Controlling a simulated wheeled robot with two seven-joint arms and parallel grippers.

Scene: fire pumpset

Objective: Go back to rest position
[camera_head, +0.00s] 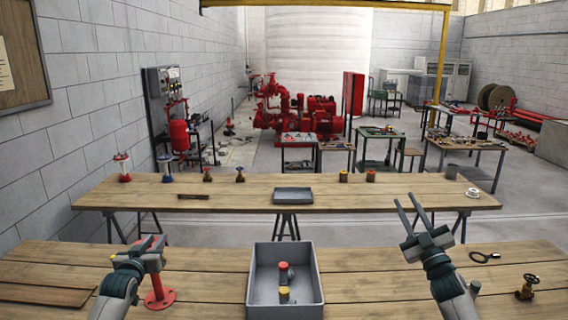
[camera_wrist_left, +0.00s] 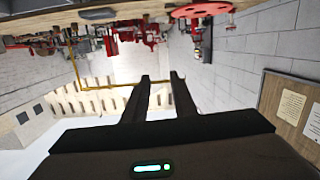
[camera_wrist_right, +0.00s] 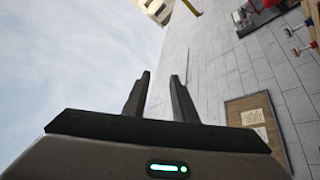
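My left gripper (camera_head: 151,241) is over the left part of the near wooden table, above a red flanged post (camera_head: 160,295) that it partly hides. In the left wrist view its two fingers (camera_wrist_left: 160,78) stand apart with nothing between them. My right gripper (camera_head: 406,198) is raised at the right of the near table, its fingers pointing up and away. In the right wrist view those fingers (camera_wrist_right: 160,77) are also apart and empty, with wall and pale background behind them.
A grey bin (camera_head: 254,290) on the near table holds a red-topped and a yellow-topped cylinder. A brass valve (camera_head: 527,287) and a dark ring-shaped tool (camera_head: 484,257) lie at right. The far table (camera_head: 400,195) carries a grey tray (camera_head: 293,195) and small parts.

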